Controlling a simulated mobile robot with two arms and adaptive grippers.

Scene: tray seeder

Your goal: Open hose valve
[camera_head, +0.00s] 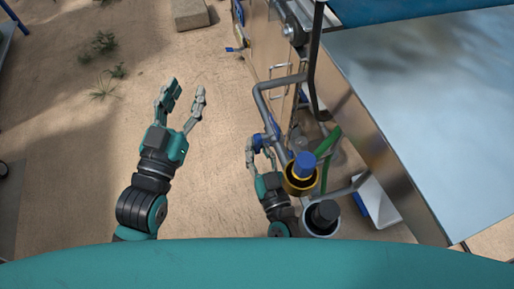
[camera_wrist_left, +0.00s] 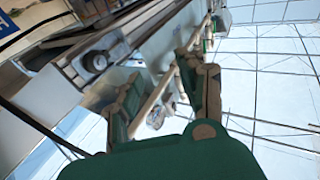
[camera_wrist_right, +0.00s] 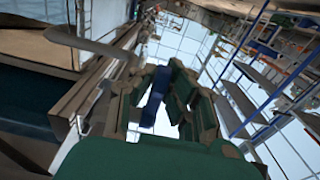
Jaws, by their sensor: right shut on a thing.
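The blue hose valve handle (camera_head: 257,141) sits by the grey pipe frame in the head view. In the right wrist view the blue handle (camera_wrist_right: 154,98) lies between the fingers. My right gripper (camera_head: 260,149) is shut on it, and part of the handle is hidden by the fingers. The right gripper also shows in its wrist view (camera_wrist_right: 155,90). My left gripper (camera_head: 184,95) is open and empty, over the sandy floor to the left of the valve. Its spread fingers show in the left wrist view (camera_wrist_left: 168,85).
Grey pipes (camera_head: 283,82) and a green hose (camera_head: 330,144) run beside the valve. A blue-capped cylinder (camera_head: 303,169) and a black-capped one (camera_head: 322,216) stand close to my right arm. The large machine (camera_head: 400,150) fills the right side. The floor at left is mostly clear.

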